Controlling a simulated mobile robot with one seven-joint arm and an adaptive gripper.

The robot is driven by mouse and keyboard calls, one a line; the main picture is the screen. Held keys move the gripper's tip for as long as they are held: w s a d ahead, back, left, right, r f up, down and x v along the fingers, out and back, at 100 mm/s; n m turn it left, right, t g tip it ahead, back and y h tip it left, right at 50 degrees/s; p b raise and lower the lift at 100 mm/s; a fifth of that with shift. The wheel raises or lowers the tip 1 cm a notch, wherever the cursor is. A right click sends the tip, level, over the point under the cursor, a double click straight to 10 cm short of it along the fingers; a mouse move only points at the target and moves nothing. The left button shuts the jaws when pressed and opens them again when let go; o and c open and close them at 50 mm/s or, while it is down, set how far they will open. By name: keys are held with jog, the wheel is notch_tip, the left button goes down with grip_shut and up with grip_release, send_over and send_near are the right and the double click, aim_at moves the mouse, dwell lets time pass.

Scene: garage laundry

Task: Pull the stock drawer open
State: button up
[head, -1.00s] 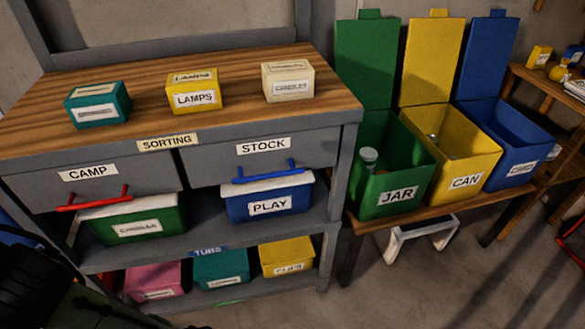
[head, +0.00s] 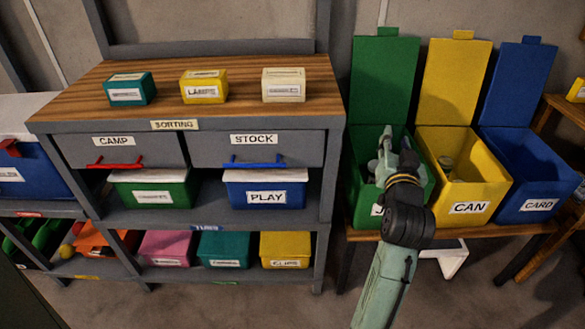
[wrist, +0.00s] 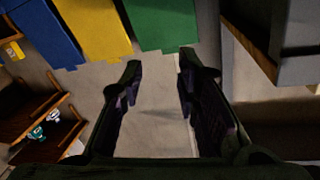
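The stock drawer (head: 258,149) is the right one of two grey drawers under the wooden sorting top, labelled STOCK. Its front looks flush with the bench, and it has a blue bar handle (head: 254,163). My gripper (head: 386,140) is to the right of the drawer, in front of the green JAR bin, well apart from the handle. In the wrist view my gripper (wrist: 158,72) has its two fingers spread, with nothing between them. The handle is not clear in the wrist view.
The CAMP drawer (head: 118,150) with a red handle is on the left. A blue PLAY box (head: 266,196) sits on the shelf below the stock drawer. The yellow CAN bin (head: 465,185) and blue CARD bin (head: 540,180) stand at right. Grey floor is free in front.

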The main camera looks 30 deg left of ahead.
jog(key=s+a+f+g+y, duration=0.2)
jog(key=a, duration=0.2)
jog(key=s+a+f+g+y, duration=0.2)
jog(key=s+a+f+y, duration=0.1)
jog(key=a, duration=0.1)
jog(key=s+a+f+g+y, duration=0.2)
jog(key=s+a, duration=0.1)
jog(key=a, duration=0.1)
jog(key=shift+s+a+f+m+y, duration=0.1)
jog(key=shift+a+f+m+y, duration=0.1)
jog(key=shift+f+m+y, duration=0.15)
jog(key=m+g+y, duration=0.2)
jog(key=g+y, duration=0.4)
jog(key=g, duration=0.1)
send_near(256, 164)
jog(key=shift+n+h, duration=0.25)
jog(key=p+x, duration=0.2)
jog(key=x, duration=0.8)
jog(key=shift+f+p, duration=0.1)
jog(key=shift+p, duration=0.3)
grip_shut()
